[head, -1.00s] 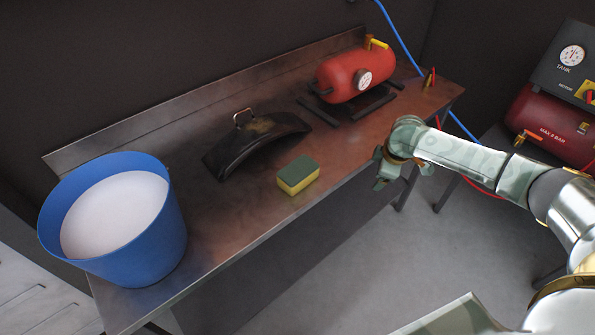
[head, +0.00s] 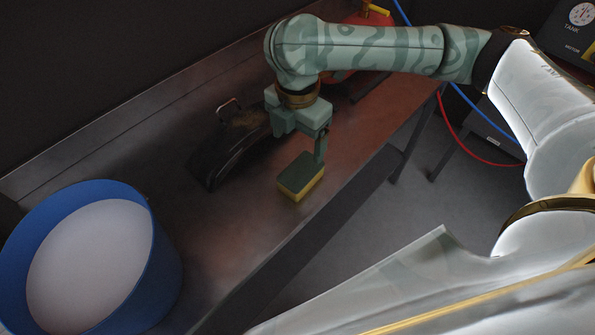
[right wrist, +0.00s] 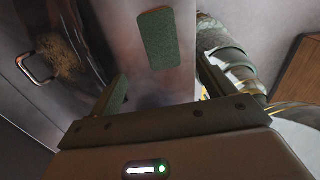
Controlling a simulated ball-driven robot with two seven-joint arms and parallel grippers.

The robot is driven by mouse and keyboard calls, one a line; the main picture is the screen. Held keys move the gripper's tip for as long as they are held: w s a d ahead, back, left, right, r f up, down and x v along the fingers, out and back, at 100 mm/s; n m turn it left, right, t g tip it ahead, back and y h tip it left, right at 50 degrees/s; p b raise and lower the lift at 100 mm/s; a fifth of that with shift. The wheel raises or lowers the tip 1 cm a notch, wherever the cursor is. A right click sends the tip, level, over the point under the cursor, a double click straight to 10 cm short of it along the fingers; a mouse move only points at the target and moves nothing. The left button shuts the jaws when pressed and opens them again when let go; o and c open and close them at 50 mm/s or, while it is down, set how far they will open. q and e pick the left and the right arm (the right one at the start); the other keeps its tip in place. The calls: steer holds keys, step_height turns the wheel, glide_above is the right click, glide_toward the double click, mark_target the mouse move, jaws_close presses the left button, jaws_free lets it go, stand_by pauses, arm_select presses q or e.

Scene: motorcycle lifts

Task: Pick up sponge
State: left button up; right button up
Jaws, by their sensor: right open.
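The sponge (head: 300,177), yellow with a dark green top, lies flat on the metal workbench (head: 228,237) near its front edge. My right gripper (head: 301,146) hangs just above and behind the sponge with its fingers pointing down; one finger overlaps the sponge's far edge in the head view. In the right wrist view the green top of the sponge (right wrist: 158,38) shows beyond the fingertips, between the lines of the two open fingers (right wrist: 162,86). Nothing is between the fingers. My left gripper is not in view.
A blue bucket (head: 160,275) with white contents stands at the left on the bench. A black curved piece (head: 222,160) with a metal handle lies just left of the gripper. A red tank (head: 375,20) is mostly hidden behind my right arm. Bare bench lies between bucket and sponge.

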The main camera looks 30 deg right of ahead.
mark_target(301, 170)
step_height(301, 170, down, 7)
steer(key=shift+w+r+b, duration=0.15)
steer(key=shift+b, duration=1)
steer(key=shift+f, duration=0.4)
steer(key=shift+d+f+b, duration=0.1)
steer(key=shift+f+b, duration=0.2)
steer(key=shift+b, duration=0.1)
steer(key=f+b, duration=0.2)
steer(key=f, duration=0.1)
steer(key=f+b, duration=0.1)
steer(key=shift+d+f, duration=0.35)
steer(key=shift+f, duration=0.05)
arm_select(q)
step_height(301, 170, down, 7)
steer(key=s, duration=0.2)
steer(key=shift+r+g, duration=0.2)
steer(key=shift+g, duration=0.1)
arm_select(e)
steer(key=shift+r, duration=0.2)
steer(key=c, duration=1.1)
